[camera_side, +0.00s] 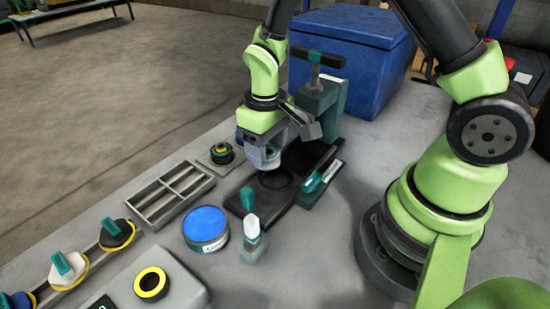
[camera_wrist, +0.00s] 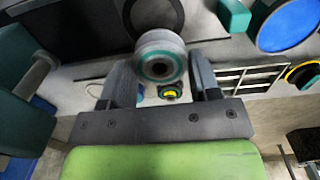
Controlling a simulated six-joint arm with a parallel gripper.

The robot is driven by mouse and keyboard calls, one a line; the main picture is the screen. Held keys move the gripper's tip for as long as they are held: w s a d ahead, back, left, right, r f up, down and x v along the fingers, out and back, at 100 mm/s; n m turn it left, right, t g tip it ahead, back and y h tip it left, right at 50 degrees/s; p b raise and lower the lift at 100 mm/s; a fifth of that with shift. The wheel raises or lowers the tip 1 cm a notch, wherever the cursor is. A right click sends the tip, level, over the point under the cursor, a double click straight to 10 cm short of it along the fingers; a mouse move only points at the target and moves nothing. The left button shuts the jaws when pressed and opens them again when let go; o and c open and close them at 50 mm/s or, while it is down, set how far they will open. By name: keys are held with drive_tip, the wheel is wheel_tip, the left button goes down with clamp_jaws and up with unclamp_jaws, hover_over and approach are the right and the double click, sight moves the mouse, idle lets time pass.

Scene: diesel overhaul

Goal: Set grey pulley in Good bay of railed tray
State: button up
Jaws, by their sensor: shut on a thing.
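The grey pulley (camera_wrist: 160,50) is between my gripper's two fingers in the wrist view, with a teal ring around its dark bore. In the side view, my gripper (camera_side: 266,150) is shut on the pulley (camera_side: 262,160), which is held above a black plate (camera_side: 240,190) with a round recess. The grey railed tray (camera_side: 147,204), divided into several bays, lies to the left and nearer the camera, apart from the gripper. It also shows at right in the wrist view (camera_wrist: 243,90). I cannot read any bay label.
A teal press (camera_side: 318,100) stands just behind the gripper. A blue-topped tin (camera_side: 206,224) and a small bottle (camera_side: 252,232) stand near the railed tray. A black and yellow part (camera_side: 221,153) sits on a small plate behind it. A blue box (camera_side: 350,60) stands at the back.

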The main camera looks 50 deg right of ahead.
drive_tip(key=w+a+r, duration=0.3)
drive_tip(key=w+a, duration=0.7)
drive_tip(key=w, duration=0.4)
drive_tip(key=shift+w+a+f, duration=0.1)
drive_tip(key=shift+a+f, duration=0.05)
drive_tip(key=shift+f, duration=2.9)
drive_tip(key=shift+f, duration=0.1)
drive_tip(key=shift+f, duration=1)
drive_tip(key=o, duration=1.3)
drive_tip(key=shift+r, duration=3.55)
